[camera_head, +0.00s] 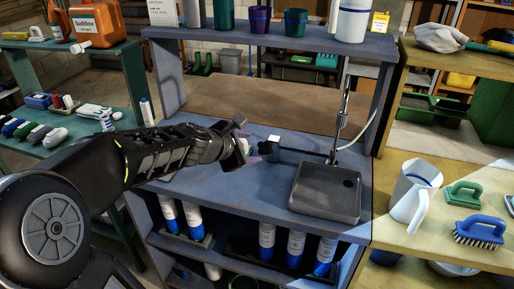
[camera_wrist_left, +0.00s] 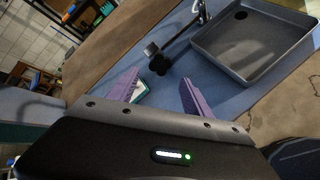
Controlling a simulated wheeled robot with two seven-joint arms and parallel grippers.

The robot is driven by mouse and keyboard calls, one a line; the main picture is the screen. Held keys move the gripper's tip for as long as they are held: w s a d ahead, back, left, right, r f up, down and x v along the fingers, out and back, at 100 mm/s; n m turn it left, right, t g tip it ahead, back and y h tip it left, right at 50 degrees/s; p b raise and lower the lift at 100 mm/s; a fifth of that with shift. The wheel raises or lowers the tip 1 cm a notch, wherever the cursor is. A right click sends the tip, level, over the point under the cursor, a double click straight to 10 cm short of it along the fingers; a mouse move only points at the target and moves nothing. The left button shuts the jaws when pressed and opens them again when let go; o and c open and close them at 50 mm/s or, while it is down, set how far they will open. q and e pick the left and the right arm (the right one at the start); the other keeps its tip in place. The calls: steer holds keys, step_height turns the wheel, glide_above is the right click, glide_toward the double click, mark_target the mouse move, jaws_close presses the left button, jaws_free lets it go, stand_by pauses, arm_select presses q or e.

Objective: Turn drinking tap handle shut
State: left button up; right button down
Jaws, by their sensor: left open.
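The drinking tap (camera_head: 341,118) is a slim chrome spout standing behind the dark sink on the blue bench. A long black handle bar (camera_head: 306,153) runs left from the tap's base. Its end has a black knob (camera_wrist_left: 159,67) and a pale block (camera_head: 273,141). The bar also shows in the left wrist view (camera_wrist_left: 178,38). My left gripper (camera_head: 250,147) is open, just left of the handle's end. In the left wrist view its purple fingers (camera_wrist_left: 158,77) are spread, with the knob just beyond their tips; I cannot tell any contact. My right gripper is not in view.
The dark square sink (camera_head: 325,192) is right of the handle. A shelf (camera_head: 270,36) with cups and bottles spans above the back of the bench. Blue and white bottles (camera_head: 296,248) stand below. A white jug (camera_head: 413,193) and brushes stand on the right bench.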

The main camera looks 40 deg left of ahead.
mark_target(263, 148)
arm_select(q)
steer(key=b+x, duration=0.3)
steer(key=x, duration=0.5)
steer(key=shift+w+f, duration=0.2)
steer(key=shift+f, duration=0.1)
steer(key=shift+s+r, duration=0.15)
steer(key=shift+r, duration=0.05)
steer(key=c, duration=1.2)
steer(key=m, duration=0.5)
steer(key=shift+d, duration=0.1)
jaws_close()
steer(key=m, duration=0.6)
steer(key=shift+m, duration=0.3)
steer(key=o, duration=0.8)
jaws_free()
steer(key=shift+m, duration=0.9)
steer(key=o, duration=0.6)
